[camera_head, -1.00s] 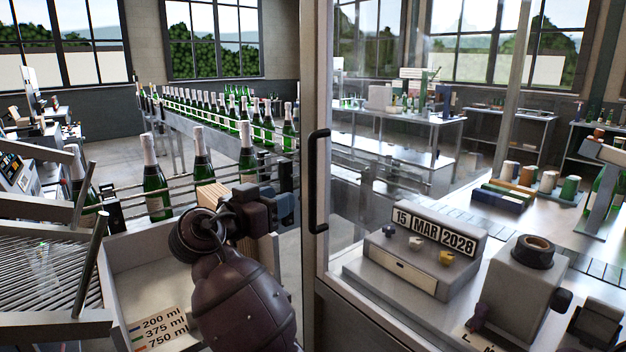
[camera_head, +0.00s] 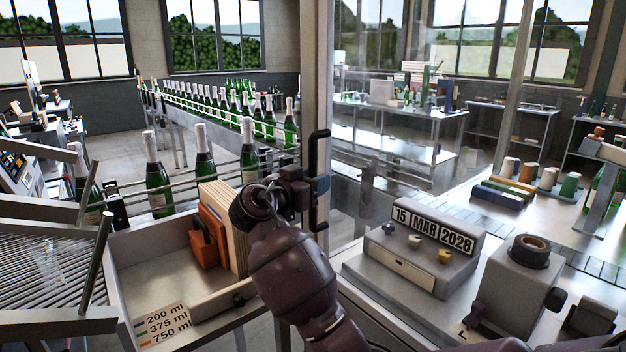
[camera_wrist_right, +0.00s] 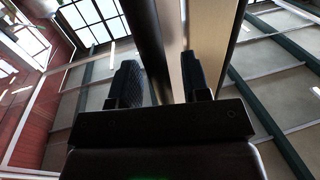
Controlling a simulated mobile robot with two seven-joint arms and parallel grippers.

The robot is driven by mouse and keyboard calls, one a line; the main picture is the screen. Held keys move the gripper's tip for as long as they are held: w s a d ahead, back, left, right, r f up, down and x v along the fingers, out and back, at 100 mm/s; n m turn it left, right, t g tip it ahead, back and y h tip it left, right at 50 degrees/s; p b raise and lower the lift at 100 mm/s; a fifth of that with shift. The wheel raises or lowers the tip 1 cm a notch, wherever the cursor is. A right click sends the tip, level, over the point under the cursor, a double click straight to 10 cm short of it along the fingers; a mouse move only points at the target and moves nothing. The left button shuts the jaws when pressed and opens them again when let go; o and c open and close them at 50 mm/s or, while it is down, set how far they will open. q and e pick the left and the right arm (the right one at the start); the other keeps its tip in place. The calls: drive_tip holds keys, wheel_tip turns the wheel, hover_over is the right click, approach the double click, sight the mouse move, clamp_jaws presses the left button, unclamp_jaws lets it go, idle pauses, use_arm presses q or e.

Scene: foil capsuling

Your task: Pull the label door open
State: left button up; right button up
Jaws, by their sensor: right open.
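The label door is a clear glass panel in a pale metal frame (camera_head: 317,75), standing in the middle of the head view; it looks closed. Its black vertical bar handle (camera_head: 312,150) is on the frame. My right gripper (camera_head: 318,187) is at the handle's middle, which it partly hides. In the right wrist view the jaws (camera_wrist_right: 163,85) are open, and the dark handle bar (camera_wrist_right: 147,35) runs down into the gap between them, nearer the left finger. I cannot tell whether a finger touches it. My left gripper is not in view.
Left of the door, a bin (camera_head: 140,270) holds an orange block and upright boards. Green bottles (camera_head: 157,180) line a railed conveyor behind it.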

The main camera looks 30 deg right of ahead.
clamp_jaws()
idle(0.5)
